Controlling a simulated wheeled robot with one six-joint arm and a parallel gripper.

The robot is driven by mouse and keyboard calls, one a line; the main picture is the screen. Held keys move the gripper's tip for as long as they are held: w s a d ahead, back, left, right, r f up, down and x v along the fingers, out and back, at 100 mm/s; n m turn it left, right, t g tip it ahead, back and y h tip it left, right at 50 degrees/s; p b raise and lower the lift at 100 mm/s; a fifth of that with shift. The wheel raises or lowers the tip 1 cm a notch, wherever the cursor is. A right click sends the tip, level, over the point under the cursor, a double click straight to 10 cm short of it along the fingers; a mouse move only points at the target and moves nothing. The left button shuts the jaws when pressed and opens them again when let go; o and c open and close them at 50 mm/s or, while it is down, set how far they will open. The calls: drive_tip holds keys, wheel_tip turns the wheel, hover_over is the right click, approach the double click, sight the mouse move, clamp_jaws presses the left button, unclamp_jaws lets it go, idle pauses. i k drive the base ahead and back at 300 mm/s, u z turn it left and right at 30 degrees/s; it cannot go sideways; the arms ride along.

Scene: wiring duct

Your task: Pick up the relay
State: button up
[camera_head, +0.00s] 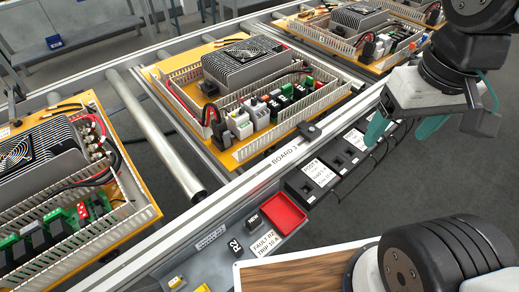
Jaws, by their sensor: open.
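My gripper (404,128) is at the upper right with teal fingers spread apart and nothing visible between them. It hangs above the floor side of the rail, to the right of the middle board. No part is clearly marked as the relay. A small black block marked NEW (253,222) and a black block marked R2 (235,247) are in the grey tray (205,262) at the bottom centre. A card (266,246) there reads "FAULT R2 TRIP 10 A". Small modules (240,122) stand in a row on the middle board (240,165). My gripper is well apart from all of these.
A red bin (284,212) sits beside the NEW block. Dark boxes with white labels (317,172) line the rail's near side. Slotted duct walls (290,130) enclose the middle board's modules. Other boards stand left and at the back right. A wood-topped surface (300,276) is at the bottom.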

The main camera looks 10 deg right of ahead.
sight(235, 248)
drive_tip(key=u, duration=1.05)
drive_tip(key=k, duration=1)
drive_tip(key=u, duration=0.55)
